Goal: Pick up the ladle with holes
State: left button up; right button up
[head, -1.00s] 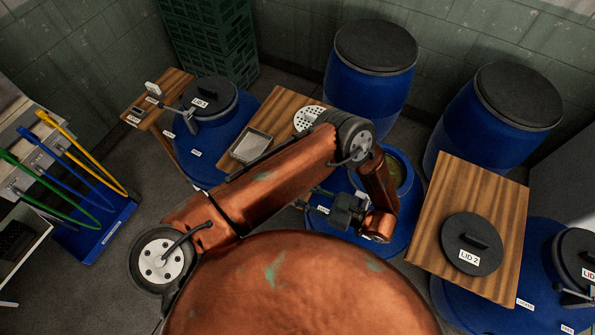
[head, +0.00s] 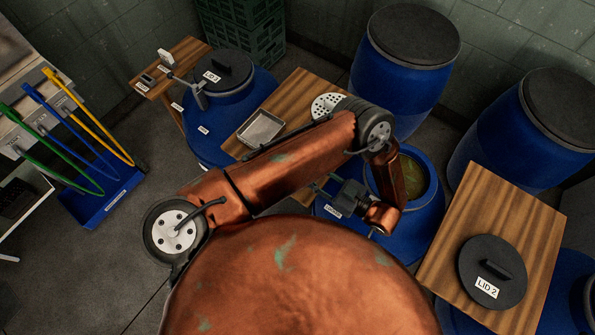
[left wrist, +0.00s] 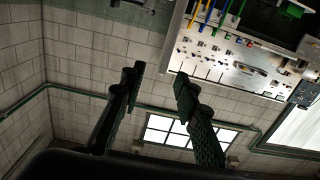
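The ladle with holes shows its round white perforated head (head: 326,105) at the back of a wooden board. Its handle is not clearly seen; my left arm covers the area in front of it. My left gripper (head: 321,190) is partly hidden behind the arm in the head view, nearer to me than the ladle and apart from it. In the left wrist view my left gripper (left wrist: 157,92) has its two dark fingers spread with nothing between them. My right gripper is in neither view.
The wooden board (head: 298,92) also holds a metal tray (head: 261,128). An open blue barrel (head: 425,205) stands right of my gripper. LID 2 (head: 492,272) lies on another board (head: 480,205). Closed barrels (head: 395,90) stand behind. Colored-handled tools (head: 85,125) stand at left.

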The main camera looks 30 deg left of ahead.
pick_arm(q)
jog(key=a+p, duration=0.1)
jog(key=a, duration=0.4)
jog(key=shift+a+f, duration=0.15)
jog(key=shift+a, duration=0.05)
jog(key=shift+w+d, duration=0.1)
jog(key=shift+c, duration=0.7)
grip_shut()
